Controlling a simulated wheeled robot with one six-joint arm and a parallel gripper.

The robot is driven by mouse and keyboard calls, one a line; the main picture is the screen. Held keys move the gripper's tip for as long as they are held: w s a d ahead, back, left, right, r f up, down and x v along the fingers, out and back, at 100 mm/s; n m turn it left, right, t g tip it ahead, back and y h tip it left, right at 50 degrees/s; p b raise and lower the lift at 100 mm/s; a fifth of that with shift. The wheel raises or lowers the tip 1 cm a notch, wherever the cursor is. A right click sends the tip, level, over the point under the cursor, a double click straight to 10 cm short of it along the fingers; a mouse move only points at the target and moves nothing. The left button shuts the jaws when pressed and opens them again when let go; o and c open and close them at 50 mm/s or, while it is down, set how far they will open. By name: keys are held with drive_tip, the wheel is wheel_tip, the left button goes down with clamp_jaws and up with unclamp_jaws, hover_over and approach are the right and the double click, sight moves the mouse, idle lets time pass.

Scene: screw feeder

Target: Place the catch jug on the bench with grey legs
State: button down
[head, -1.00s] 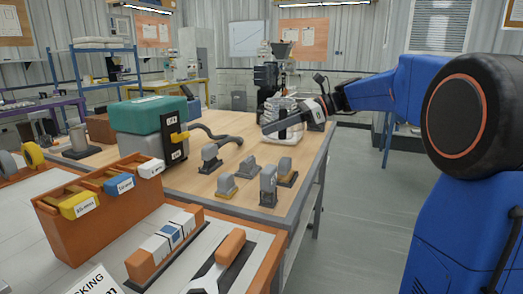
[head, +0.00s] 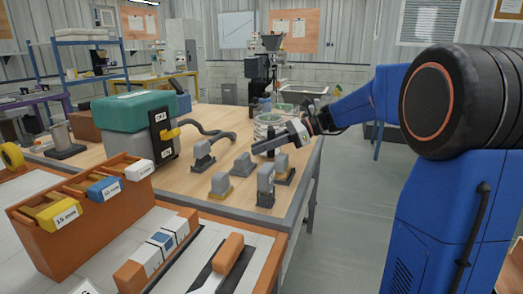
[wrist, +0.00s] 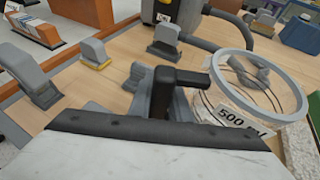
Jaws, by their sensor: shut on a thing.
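The catch jug is clear with a grey rim and a "500 ml" label; it fills the right of the wrist view (wrist: 290,92). In the head view I take it to be the clear round vessel (head: 268,122) at the far right part of the bench top. My gripper (wrist: 180,85) is shut at the jug's handle side; the grip itself is partly hidden. In the head view my gripper (head: 272,144) reaches in from the right. The bench with grey legs (head: 310,185) has a wooden top beneath the jug. I cannot tell whether the jug's base touches it.
Several grey clamp-like blocks (head: 265,186) stand on the bench near my gripper. A green-lidded grey box (head: 135,112) with a hose stands left. An orange bin rack (head: 80,205) is in front. Open floor (head: 345,200) lies right of the bench.

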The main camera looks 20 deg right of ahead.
drive_tip(key=shift+f, duration=0.45)
drive_tip(key=shift+f, duration=0.1)
drive_tip(key=c, duration=1.9)
unclamp_jaws()
drive_tip(key=shift+d, duration=0.1)
drive_tip(key=v, duration=1.2)
